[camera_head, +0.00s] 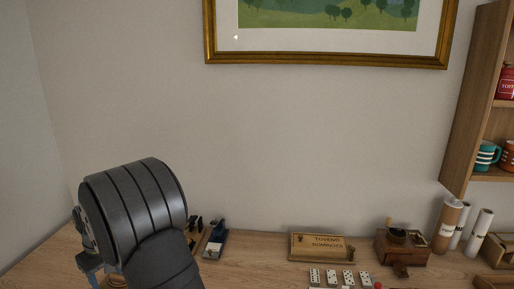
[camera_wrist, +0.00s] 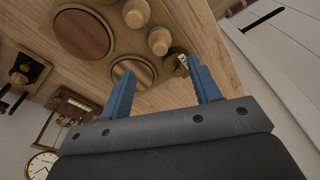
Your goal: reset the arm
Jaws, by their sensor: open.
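My gripper (camera_wrist: 164,88) shows in the wrist view with its two blue fingers spread wide apart. It is open, and nothing sits between the fingers. Beyond the fingertips lies a wooden surface with round brown discs (camera_wrist: 82,34) and rounded wooden pieces (camera_wrist: 159,41). In the head view my arm's dark, ribbed end stands at the lower left, over the table (camera_head: 240,268). The fingers are mostly hidden there; only a blue part shows at the arm's left edge.
A wooden domino box (camera_head: 320,247) and domino tiles (camera_head: 331,277) lie on the table. A coffee grinder (camera_head: 403,248) and paper rolls (camera_head: 447,224) stand at right, below a wall shelf (camera_head: 468,110). A clock (camera_wrist: 42,164) shows in the wrist view.

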